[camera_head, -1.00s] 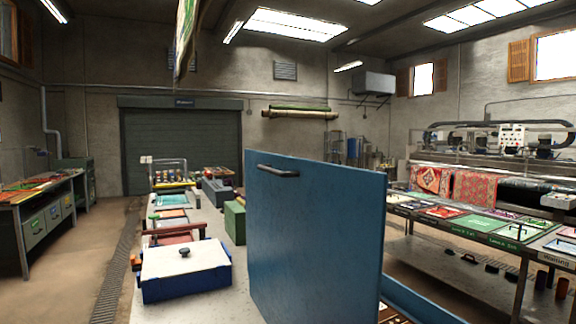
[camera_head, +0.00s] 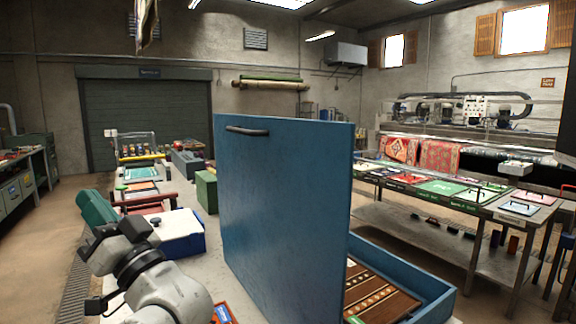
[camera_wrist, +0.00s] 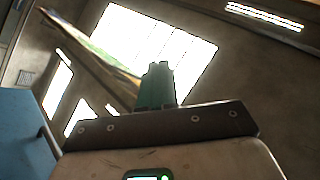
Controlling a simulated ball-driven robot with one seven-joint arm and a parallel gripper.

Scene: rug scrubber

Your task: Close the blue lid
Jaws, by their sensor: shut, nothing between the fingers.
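The blue lid (camera_head: 285,210) stands upright in the middle of the head view, its broad face toward me, with a dark bar handle (camera_head: 247,130) near its top left. It belongs to a blue box (camera_head: 440,305) whose rim shows at the lower right. The lid hides part of the box. My gripper (camera_head: 97,210) is at the lower left, apart from the lid, with green fingers. In the wrist view the green fingers (camera_wrist: 157,85) are shut and empty, pointing toward the ceiling. A blue surface, likely the lid (camera_wrist: 22,140), shows at that view's left edge.
A white-topped blue box (camera_head: 182,235) and a green box (camera_head: 206,190) stand on the bench behind my arm. A long table with rug samples (camera_head: 450,190) is at the right. Open floor lies at the far left.

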